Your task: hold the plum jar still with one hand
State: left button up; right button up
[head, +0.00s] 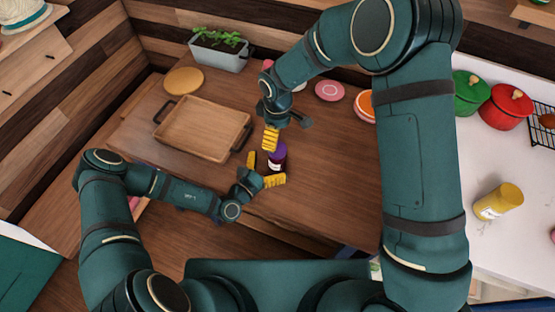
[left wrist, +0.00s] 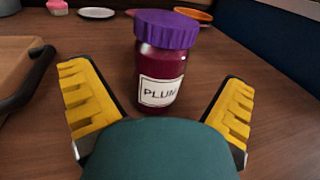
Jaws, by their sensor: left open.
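The plum jar (head: 277,162) stands upright on the wooden counter, with a purple lid and dark contents. In the left wrist view the jar (left wrist: 160,75) shows its white "PLUM" label toward me. My left gripper (head: 266,169) is open, low over the counter. Its yellow fingers point toward the jar, one on either side, with visible gaps between them and the glass. My right gripper (head: 270,138) is just beyond the jar's lid, its yellow fingers pointing down. I cannot tell its opening or whether it touches the lid.
A wooden tray (head: 243,119) lies left of the jar and also shows in the left wrist view. A planter (head: 221,57), a round board (head: 184,81) and a pink plate (head: 329,90) are farther back. Red and green pots stand on the white counter at right. Bare wood surrounds the jar's front.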

aim_at(277, 149)
pick_arm(q)
jog(key=shift+x, duration=2)
grip_shut()
pick_arm(e)
jog(key=n, duration=0.4)
jog(key=shift+s+f, duration=0.1)
jog(key=n, duration=0.5)
jog(key=shift+f, duration=3.95)
